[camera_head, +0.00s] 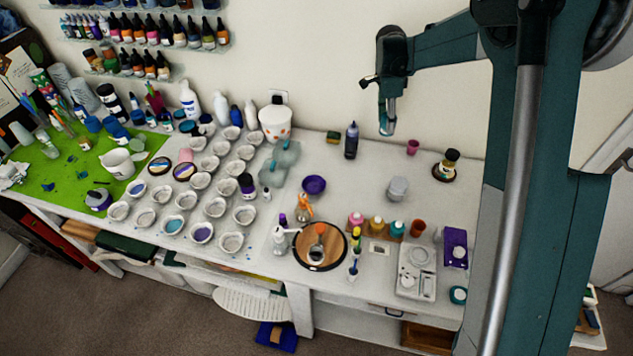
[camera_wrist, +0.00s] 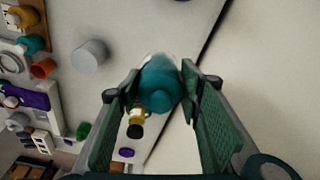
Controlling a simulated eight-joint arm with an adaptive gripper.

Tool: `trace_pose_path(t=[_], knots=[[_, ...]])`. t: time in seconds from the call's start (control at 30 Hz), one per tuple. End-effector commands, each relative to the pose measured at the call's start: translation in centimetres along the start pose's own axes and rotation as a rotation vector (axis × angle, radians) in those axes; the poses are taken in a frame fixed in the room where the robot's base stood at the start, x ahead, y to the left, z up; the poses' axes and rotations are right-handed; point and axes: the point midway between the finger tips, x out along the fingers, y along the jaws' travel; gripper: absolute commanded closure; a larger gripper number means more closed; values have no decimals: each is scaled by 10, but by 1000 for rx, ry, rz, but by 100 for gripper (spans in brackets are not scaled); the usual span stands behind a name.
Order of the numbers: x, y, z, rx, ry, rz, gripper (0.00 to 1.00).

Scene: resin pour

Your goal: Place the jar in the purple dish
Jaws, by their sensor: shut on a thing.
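A jar (camera_wrist: 160,85) with a teal end and a paler far side is between the two green finger pads of my gripper (camera_wrist: 158,92) in the wrist view. My gripper (camera_head: 388,118) is shut on it, high in front of the back wall in the head view. There the jar is hard to make out from the fingers. The purple dish (camera_head: 314,186) sits on the white table, below and left of my gripper, and looks empty. I cannot pick out the dish in the wrist view.
A dark bottle (camera_head: 351,141) and a sponge (camera_head: 333,137) stand at the back, near the dish. A grey container (camera_head: 398,188) is right of the dish. Several paint pots, a round wooden board (camera_head: 335,255) and white cups crowd the front and left. Table around the grey container is clear.

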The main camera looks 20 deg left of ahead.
Motion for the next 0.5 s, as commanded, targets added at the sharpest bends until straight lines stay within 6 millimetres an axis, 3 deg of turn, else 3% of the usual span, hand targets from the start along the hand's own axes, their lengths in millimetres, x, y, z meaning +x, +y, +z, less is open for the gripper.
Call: trace_pose_path(t=[0.07, 0.27, 0.5], knots=[[-13, 0, -2, 0, 0, 0, 82], [-18, 9, 28, -13, 0, -2, 82], [-26, 26, 77, -34, -1, -5, 82]])
